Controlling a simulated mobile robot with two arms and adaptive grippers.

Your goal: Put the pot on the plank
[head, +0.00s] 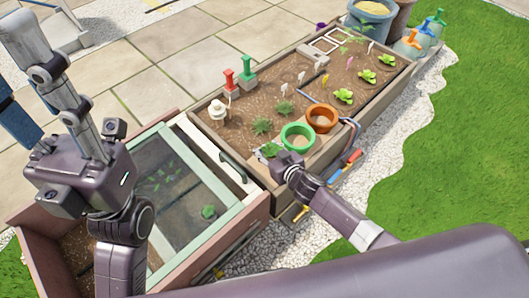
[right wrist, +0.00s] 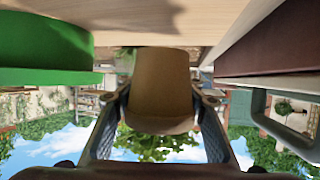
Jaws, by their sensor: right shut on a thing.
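A tan-brown pot (right wrist: 158,75) stands between the two fingers of my right gripper (right wrist: 160,108), which is shut on it. The right wrist picture is upside down, with sky at the bottom. In the head view my right gripper (head: 277,160) is at the near edge of the planter, with green leaves (head: 270,149) beside it; the pot itself is mostly hidden there. A pale wooden surface (right wrist: 200,30), which looks like the plank, shows near the pot's base; I cannot tell whether they touch.
A green pot (head: 297,137) is close to my right gripper, with an orange pot (head: 322,117) behind it. The planter (head: 215,107) holds seedlings and tools. A cold frame (head: 215,220) with a glazed lid stands to the left. Grass (head: 440,150) lies right.

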